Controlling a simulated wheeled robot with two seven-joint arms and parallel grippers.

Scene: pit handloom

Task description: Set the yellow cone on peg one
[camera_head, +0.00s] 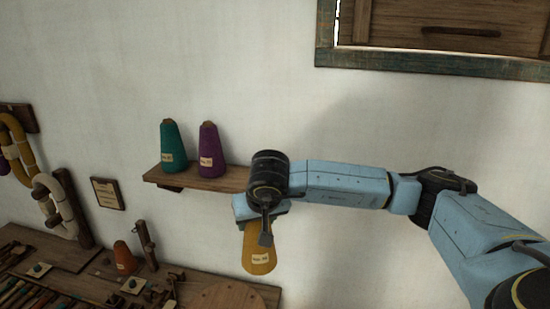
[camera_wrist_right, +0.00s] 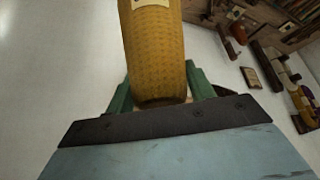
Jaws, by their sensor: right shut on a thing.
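The yellow cone (camera_head: 259,250) hangs below my right gripper (camera_head: 262,222) in the head view, with a pale label on its side. It is held in the air in front of the white wall, below and to the right of the wall shelf. In the right wrist view the cone (camera_wrist_right: 157,55) sits between the green fingers (camera_wrist_right: 160,98), which are shut on its narrow end. Peg one cannot be told apart; the small pegs on the bench (camera_head: 205,297) are too small to identify. My left gripper is not in view.
A teal cone (camera_head: 172,148) and a purple cone (camera_head: 210,150) stand on the wall shelf (camera_head: 195,178). An orange cone (camera_head: 125,258) stands on the bench at lower left. Yarn hanks (camera_head: 55,205) hang at left.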

